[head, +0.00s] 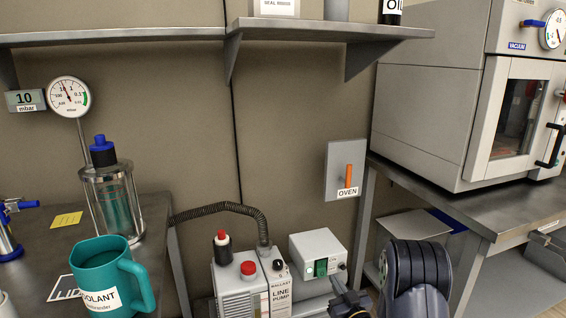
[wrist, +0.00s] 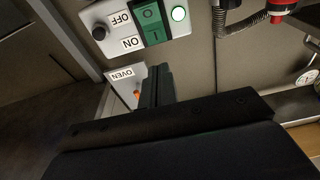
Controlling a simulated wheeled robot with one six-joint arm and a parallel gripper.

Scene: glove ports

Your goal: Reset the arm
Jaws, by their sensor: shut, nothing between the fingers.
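My gripper (wrist: 157,78) is shut and empty in the wrist view, its dark fingers pressed together. The fingertips point toward a pale control box (wrist: 185,18) with a green rocker switch (wrist: 152,22), a lit round lamp and ON and OFF labels. I cannot tell whether they touch it. In the head view my arm (head: 415,275) rises at the bottom right of centre, and the gripper (head: 345,298) shows partly at the bottom edge, in front of the control box (head: 318,250).
A line pump (head: 240,290) with a dark hose stands left of the control box. An orange OVEN handle (head: 348,177) is on the wall. A vacuum oven (head: 430,100) sits on the right bench. A teal jug (head: 92,262) and a glass trap (head: 112,200) stand on the left bench. A shelf (head: 130,36) runs above.

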